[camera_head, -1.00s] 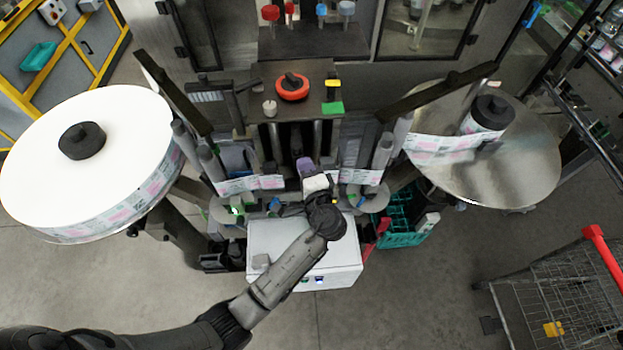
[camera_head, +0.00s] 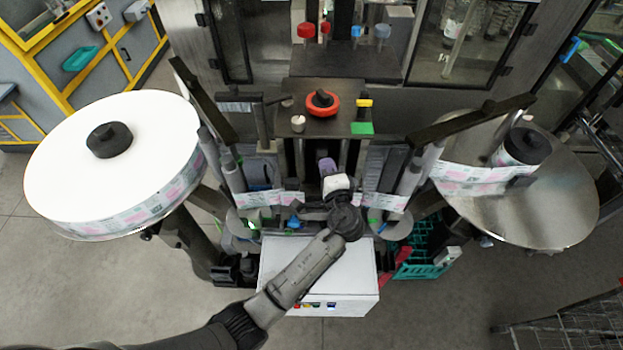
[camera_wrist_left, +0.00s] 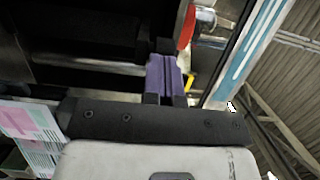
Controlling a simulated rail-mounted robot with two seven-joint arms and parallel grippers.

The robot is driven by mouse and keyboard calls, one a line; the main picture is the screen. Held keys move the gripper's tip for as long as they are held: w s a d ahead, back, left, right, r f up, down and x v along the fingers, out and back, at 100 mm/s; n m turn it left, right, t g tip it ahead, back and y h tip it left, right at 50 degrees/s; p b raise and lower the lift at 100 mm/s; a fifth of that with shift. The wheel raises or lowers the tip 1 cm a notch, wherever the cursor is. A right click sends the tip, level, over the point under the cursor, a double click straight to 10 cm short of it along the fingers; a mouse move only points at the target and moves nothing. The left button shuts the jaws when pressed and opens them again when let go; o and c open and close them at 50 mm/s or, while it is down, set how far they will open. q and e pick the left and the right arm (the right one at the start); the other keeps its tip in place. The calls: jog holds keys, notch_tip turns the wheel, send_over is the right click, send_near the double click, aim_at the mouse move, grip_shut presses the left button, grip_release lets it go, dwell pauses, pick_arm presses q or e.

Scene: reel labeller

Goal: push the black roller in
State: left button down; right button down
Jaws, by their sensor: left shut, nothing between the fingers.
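My left gripper (camera_head: 327,165) reaches into the middle of the labeller, between its two label webs. Its purple fingers are shut with nothing between them, and they also show in the left wrist view (camera_wrist_left: 165,75). A dark horizontal cylinder, which looks like the black roller (camera_wrist_left: 95,35), lies at the upper left of the wrist view, beyond the fingers. The fingertips are close to dark parts beside it; I cannot tell whether they touch. In the head view the roller cannot be made out in the shadow behind my gripper. My right gripper is in neither view.
A large white label reel (camera_head: 70,165) stands at left and a metal reel disc (camera_head: 560,190) at right. A red-orange knob (camera_head: 334,106) tops the machine. A white box (camera_head: 275,265) lies below my forearm. A teal crate (camera_head: 410,270) and a cart (camera_head: 575,325) are at right.

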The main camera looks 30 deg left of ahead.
pick_arm(q)
jog(key=shift+b+x, duration=0.45)
jog(key=shift+x, duration=0.8)
jog(key=shift+w+d+f, duration=0.1)
jog(key=shift+f, duration=0.1)
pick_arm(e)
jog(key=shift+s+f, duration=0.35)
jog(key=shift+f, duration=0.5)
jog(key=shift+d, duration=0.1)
